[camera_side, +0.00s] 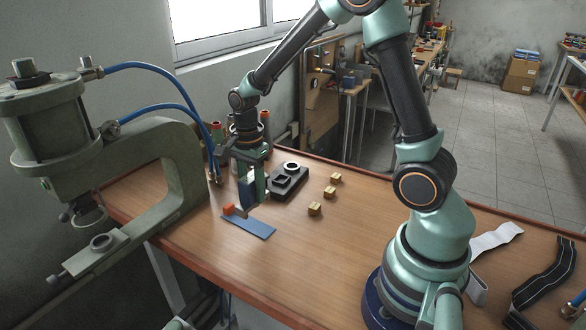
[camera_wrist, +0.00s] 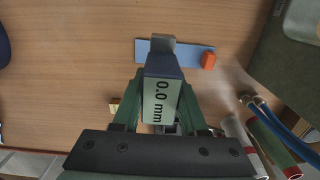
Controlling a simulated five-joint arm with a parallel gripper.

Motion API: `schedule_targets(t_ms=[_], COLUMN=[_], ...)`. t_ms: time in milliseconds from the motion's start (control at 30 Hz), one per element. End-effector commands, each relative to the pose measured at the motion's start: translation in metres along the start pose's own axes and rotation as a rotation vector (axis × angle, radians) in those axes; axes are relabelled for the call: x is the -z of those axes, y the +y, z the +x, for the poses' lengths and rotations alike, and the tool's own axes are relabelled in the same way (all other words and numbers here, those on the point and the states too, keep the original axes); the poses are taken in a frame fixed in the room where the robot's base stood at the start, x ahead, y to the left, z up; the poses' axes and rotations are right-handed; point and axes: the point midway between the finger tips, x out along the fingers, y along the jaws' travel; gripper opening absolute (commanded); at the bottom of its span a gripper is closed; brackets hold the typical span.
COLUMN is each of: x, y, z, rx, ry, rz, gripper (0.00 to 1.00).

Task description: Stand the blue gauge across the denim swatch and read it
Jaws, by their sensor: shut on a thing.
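My gripper (camera_side: 251,190) points down over the far left of the bench, and its green fingers (camera_wrist: 161,84) are shut on the blue gauge (camera_side: 245,197). In the wrist view the gauge (camera_wrist: 161,71) has a pale display reading "0.0 mm" and a grey metal end. That end overlaps the denim swatch (camera_wrist: 188,53) in the picture. The swatch (camera_side: 252,228) is a flat blue strip on the bench, with a small orange block (camera_side: 228,210) at its left end. I cannot tell whether the gauge touches the swatch.
A black holder (camera_side: 288,183) with a ring on top stands right of the gripper. Several small brass blocks (camera_side: 315,208) lie near it. A large green press (camera_side: 150,170) with blue hoses stands at left. Straps (camera_side: 545,275) lie at right. The front bench is clear.

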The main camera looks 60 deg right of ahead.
Motion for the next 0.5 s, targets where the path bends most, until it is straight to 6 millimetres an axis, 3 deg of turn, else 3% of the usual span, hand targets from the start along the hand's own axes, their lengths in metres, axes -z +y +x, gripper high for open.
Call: schedule_targets(t_ms=[500], x=[-0.0002], y=[-0.0029], z=[0.0069], rx=[0.001], ry=[0.000], rz=[0.000], gripper=[0.00])
